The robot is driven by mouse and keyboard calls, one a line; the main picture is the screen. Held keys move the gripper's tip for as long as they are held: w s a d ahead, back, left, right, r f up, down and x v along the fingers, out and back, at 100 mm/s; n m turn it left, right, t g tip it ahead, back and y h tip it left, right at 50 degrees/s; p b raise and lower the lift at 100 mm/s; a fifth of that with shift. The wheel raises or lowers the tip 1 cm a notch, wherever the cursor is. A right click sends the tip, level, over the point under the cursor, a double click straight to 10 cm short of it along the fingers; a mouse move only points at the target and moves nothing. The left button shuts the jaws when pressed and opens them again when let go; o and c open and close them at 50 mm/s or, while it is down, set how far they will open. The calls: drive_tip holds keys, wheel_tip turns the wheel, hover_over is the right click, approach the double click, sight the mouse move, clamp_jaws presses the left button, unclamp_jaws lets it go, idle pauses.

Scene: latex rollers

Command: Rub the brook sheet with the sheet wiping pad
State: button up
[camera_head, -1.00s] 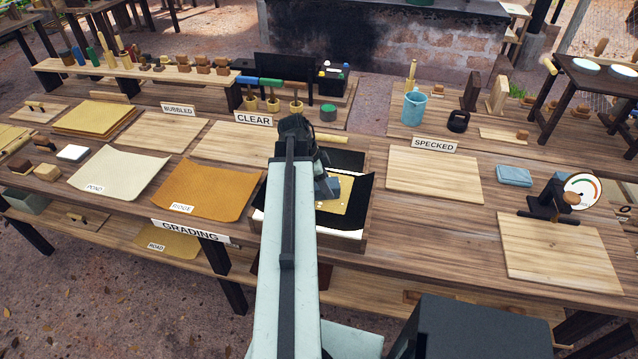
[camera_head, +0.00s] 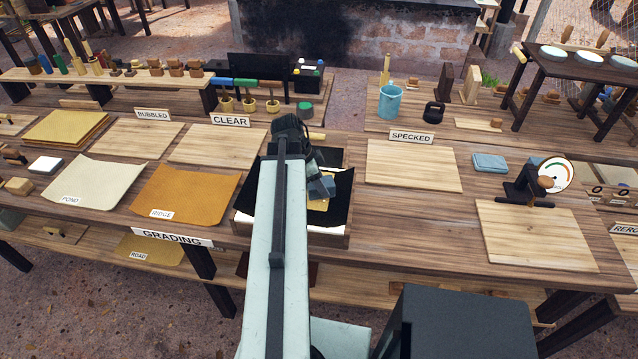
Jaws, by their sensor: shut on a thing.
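My gripper (camera_head: 318,188) is over a shallow light-walled tray (camera_head: 300,232) at the middle of the bench. It is shut, but the arm hides most of what it holds. A blue-grey block-like part (camera_head: 322,187) shows at its tip; I cannot tell whether this is the wiping pad or a finger. A dark sheet (camera_head: 340,200) with raised edges lies in the tray. A small yellow patch (camera_head: 318,204) shows just below the gripper. No brook label is readable, so I cannot tell for certain which of these is the brook sheet. Contact is unclear.
Left are the cream pond sheet (camera_head: 92,182), orange ridge sheet (camera_head: 185,194) and a white block (camera_head: 45,165). Empty boards stand under the clear (camera_head: 215,147) and specked (camera_head: 412,165) signs. A folded blue cloth (camera_head: 490,162) and a dial gauge (camera_head: 555,174) are right.

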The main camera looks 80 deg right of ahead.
drive_tip(key=shift+w+a+f+b, duration=0.1)
drive_tip(key=shift+w+f+b, duration=0.05)
drive_tip(key=shift+w, duration=1.8)
drive_tip(key=shift+w+a+f+b, duration=0.1)
drive_tip(key=shift+w+f+b, duration=0.05)
drive_tip(key=shift+w, duration=3.7)
drive_tip(key=shift+d, duration=1.4)
drive_tip(key=shift+s, duration=3.7)
drive_tip(key=shift+s+d+r, duration=0.1)
drive_tip(key=shift+s, duration=0.95)
drive_tip(key=shift+s+d+r, duration=0.1)
drive_tip(key=shift+s, duration=0.9)
drive_tip(key=shift+w+a+f, duration=0.1)
drive_tip(key=shift+w+f, duration=0.05)
drive_tip(key=shift+w, duration=1.75)
drive_tip(key=shift+w+a+f, duration=0.1)
drive_tip(key=shift+w, duration=1.8)
drive_tip(key=shift+c, duration=0.7)
drive_tip(key=shift+w, duration=2.05)
drive_tip(key=shift+a, duration=0.1)
